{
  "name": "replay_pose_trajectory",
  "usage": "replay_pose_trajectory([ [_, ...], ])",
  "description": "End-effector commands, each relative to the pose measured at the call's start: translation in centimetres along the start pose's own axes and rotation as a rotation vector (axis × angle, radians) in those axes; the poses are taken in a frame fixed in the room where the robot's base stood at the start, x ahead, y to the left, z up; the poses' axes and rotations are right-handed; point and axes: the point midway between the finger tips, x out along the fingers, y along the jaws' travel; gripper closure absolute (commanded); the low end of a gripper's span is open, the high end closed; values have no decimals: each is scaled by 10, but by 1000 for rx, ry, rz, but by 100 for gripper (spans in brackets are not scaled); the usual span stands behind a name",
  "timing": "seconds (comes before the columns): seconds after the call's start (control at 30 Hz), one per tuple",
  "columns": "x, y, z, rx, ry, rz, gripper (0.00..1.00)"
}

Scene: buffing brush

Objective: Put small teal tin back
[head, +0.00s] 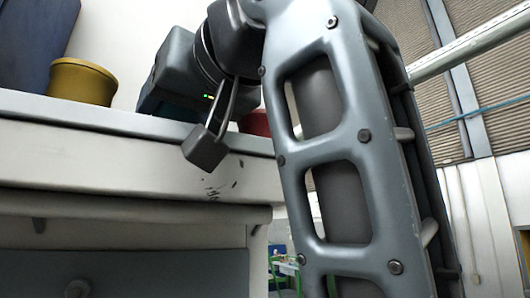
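My gripper (206,148) hangs at the front edge of a white worktop (130,118), seen from below and to the side. One dark finger with a blocky tip shows; the other finger is not clear, so I cannot tell if it is open or shut. I cannot make out a small teal tin. My grey-blue wrist housing and arm cover much of the worktop's right part, and the low view hides most of its top.
A mustard-yellow round tin (80,84) stands on the worktop at left, beside a tall dark blue object (38,42). A red object (256,123) is partly hidden behind my arm. A drawer front with a knob (78,288) lies below the worktop.

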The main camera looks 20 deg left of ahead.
Motion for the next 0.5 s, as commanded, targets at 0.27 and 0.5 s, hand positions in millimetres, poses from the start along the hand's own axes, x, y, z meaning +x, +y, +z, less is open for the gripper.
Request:
replay_pose_trajectory([
  [0.27,0,0,6,-1,2,0,68],
  [0.5,0,0,8,0,1,0,31],
])
